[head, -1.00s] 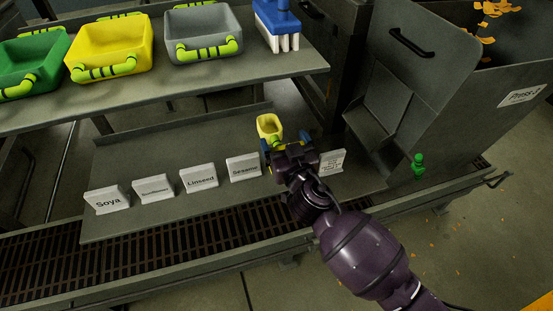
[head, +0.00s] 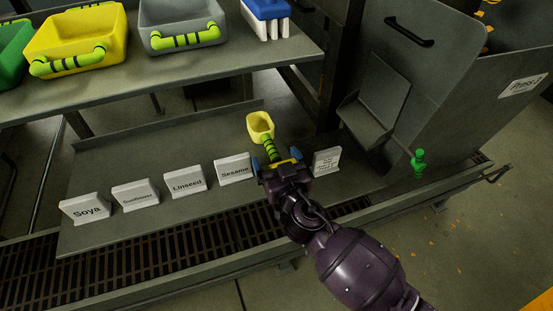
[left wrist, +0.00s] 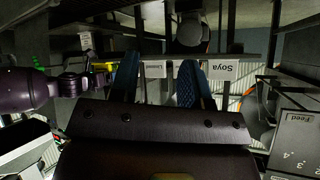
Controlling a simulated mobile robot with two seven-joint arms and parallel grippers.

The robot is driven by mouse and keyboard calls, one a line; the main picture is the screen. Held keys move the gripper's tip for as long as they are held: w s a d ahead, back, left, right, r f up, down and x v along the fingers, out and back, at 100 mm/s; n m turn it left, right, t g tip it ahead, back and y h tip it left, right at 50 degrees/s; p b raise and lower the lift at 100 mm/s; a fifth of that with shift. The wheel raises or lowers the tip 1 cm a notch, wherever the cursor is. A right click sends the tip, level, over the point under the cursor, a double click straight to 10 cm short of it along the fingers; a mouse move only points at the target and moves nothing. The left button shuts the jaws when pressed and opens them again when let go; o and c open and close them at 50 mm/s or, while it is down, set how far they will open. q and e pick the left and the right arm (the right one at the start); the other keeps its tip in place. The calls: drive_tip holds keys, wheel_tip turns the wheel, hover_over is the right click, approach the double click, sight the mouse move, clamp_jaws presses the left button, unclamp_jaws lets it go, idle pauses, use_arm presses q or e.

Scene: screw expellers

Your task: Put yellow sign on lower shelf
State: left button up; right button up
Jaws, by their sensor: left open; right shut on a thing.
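White signs stand along the shelf: Soya (head: 86,208), Sunflower (head: 135,193), Linseed (head: 185,181), Sesame (head: 234,168) and a small-print one (head: 326,161). The upper shelf (head: 150,90) carries a yellow tub (head: 75,40) and a grey tub (head: 180,22). A green bottle-like object (head: 418,163) stands right.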

drive_tip(key=o, duration=0.6)
drive_tip(key=shift+f, duration=0.1)
drive_tip(key=shift+r, duration=0.3)
drive_tip(key=shift+s+d+p, duration=0.1)
drive_tip(key=shift+s+p, duration=0.15)
drive_tip(key=shift+p, duration=0.05)
use_arm(q)
drive_tip(key=shift+s, duration=0.1)
use_arm(e)
drive_tip(key=shift+v, duration=5.75)
